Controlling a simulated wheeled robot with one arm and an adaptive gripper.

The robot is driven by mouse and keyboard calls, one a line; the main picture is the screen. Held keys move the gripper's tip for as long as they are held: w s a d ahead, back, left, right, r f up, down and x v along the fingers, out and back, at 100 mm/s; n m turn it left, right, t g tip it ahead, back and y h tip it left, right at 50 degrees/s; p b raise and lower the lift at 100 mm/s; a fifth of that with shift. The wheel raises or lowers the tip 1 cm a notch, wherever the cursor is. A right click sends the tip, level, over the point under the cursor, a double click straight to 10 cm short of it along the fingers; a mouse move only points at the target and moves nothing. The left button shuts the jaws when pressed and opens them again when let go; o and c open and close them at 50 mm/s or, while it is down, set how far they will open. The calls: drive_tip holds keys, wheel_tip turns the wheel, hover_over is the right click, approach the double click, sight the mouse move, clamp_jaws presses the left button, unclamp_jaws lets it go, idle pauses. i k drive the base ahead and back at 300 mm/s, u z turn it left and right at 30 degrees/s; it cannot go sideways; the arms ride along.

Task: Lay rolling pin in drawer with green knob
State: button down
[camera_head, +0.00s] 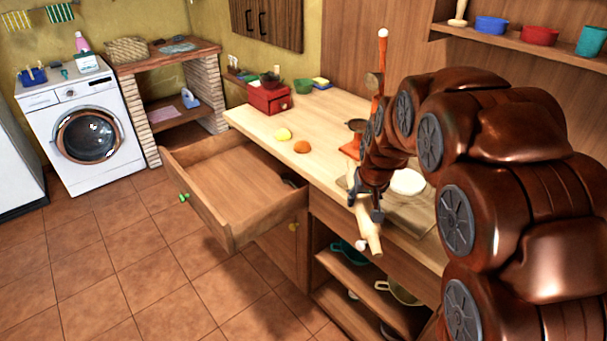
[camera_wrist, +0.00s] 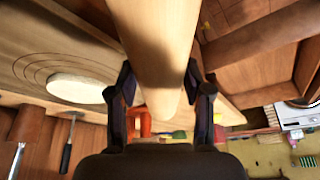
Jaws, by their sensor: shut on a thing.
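The pale wooden rolling pin (camera_head: 373,238) hangs tilted beside the counter's front edge. My gripper (camera_head: 364,200) is shut on it. In the wrist view the rolling pin (camera_wrist: 157,50) lies between the two dark fingers of my gripper (camera_wrist: 160,92) and fills the middle of the picture. The drawer (camera_head: 204,212) with the green knob (camera_head: 184,197) is pulled out to the left of my gripper. Its floor looks mostly bare, with a dark object partly visible at its right back corner. The rolling pin is outside the drawer.
On the wooden counter (camera_head: 330,108) stand a yellow fruit (camera_head: 283,134), an orange fruit (camera_head: 302,147) and a red box (camera_head: 269,97). A white disc (camera_head: 407,182) lies near my arm. Open shelves with pans (camera_head: 345,262) are below. The tiled floor at left is clear.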

sight(230, 190)
drive_tip(key=u, duration=0.5)
drive_tip(key=k, duration=0.6)
drive_tip(key=u, duration=1.2)
drive_tip(key=i, duration=0.65)
drive_tip(key=u, duration=0.7)
drive_tip(key=i, duration=1.2)
drive_tip(key=z, duration=0.95)
drive_tip(key=i, duration=0.8)
drive_tip(key=z, duration=0.8)
